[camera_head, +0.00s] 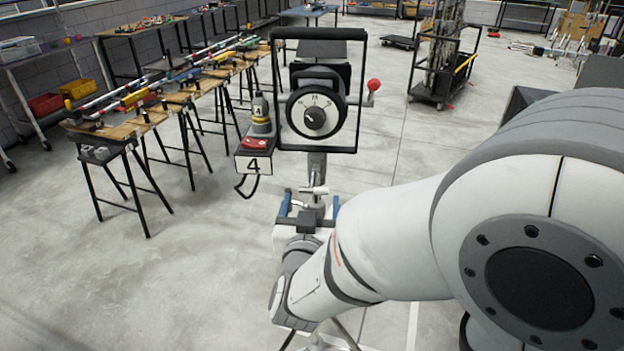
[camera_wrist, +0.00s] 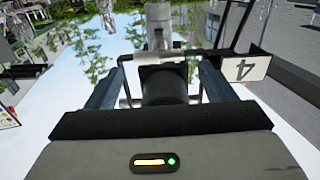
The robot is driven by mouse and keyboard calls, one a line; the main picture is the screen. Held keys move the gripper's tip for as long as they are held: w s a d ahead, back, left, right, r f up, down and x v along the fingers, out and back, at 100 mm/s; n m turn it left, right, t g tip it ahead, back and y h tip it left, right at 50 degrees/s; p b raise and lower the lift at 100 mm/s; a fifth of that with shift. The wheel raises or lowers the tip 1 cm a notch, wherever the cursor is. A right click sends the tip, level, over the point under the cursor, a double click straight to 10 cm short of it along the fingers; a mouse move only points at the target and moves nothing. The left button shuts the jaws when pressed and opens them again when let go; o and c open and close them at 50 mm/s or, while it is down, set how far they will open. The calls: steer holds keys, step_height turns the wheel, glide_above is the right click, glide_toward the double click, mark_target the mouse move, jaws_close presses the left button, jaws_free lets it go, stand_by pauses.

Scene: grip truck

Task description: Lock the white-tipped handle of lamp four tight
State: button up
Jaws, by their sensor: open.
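Lamp four (camera_head: 318,110) stands upright ahead of me in the head view, with a round dial on a black housing inside a black frame. Its white plate marked 4 (camera_head: 254,165) hangs at the left and also shows in the wrist view (camera_wrist: 246,69). A short pale handle (camera_head: 314,190) crosses the post below the lamp; which end is its white tip is hard to tell. My gripper (camera_head: 310,204) is open, its blue fingers on either side of the post just below the handle. In the wrist view, my gripper (camera_wrist: 162,70) straddles the clamp area; contact is unclear.
A red knob (camera_head: 374,85) sticks out at the lamp's right. A grey device with a red base (camera_head: 260,120) sits above the plate, with a cable hanging below. Workbenches (camera_head: 150,120) line the left. A black cart (camera_head: 440,85) stands behind right. Floor at left front is clear.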

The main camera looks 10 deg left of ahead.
mark_target(313, 190)
steer(key=w, duration=0.5)
steer(key=w+a+p, duration=0.1)
steer(key=w, duration=0.1)
steer(key=shift+w, duration=0.15)
steer(key=shift+c, duration=0.2)
